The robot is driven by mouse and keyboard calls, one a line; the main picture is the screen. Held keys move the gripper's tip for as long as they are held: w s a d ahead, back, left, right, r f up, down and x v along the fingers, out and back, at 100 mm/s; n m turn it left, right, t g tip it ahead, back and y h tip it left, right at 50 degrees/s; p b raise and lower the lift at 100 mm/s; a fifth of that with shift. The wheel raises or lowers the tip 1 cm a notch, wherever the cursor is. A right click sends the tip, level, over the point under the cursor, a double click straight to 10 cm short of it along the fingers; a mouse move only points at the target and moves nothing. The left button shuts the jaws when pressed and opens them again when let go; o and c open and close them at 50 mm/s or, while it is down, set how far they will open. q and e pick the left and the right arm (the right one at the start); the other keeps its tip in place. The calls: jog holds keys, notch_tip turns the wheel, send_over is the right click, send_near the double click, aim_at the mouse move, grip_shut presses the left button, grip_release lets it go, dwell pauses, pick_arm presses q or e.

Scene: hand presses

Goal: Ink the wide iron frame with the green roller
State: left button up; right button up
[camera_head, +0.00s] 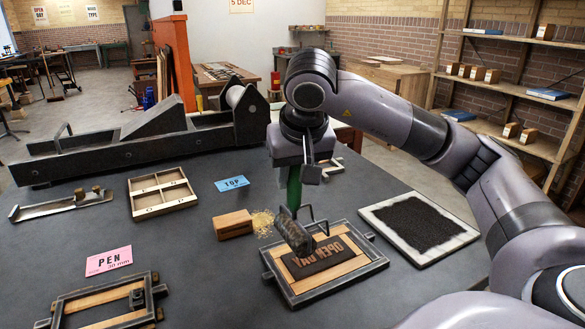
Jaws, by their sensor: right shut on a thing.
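My right gripper (307,165) is shut on the upright green handle (294,187) of the roller. The roller's dark drum (296,233) is tilted over the wide iron frame (341,287), near its upper left part. I cannot tell whether the drum touches the type. Inside the frame, wooden strips surround a dark block of mirrored letters (322,256), with reddish letters showing on the black. The roller covers part of the frame's far left side. My left gripper is not in view.
A black ink slab (415,222) with a white border lies right of the frame. A wooden block (233,224) with crumbs stands to the left. Another iron frame (104,294), pink PEN card (108,260), blue card (231,183), wooden tray (161,192) and large press (140,140) occupy the left.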

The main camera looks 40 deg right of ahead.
aim_at(297, 192)
jog(key=shift+f+b, duration=2.15)
jog(key=shift+f, duration=0.65)
jog(key=shift+s, duration=0.1)
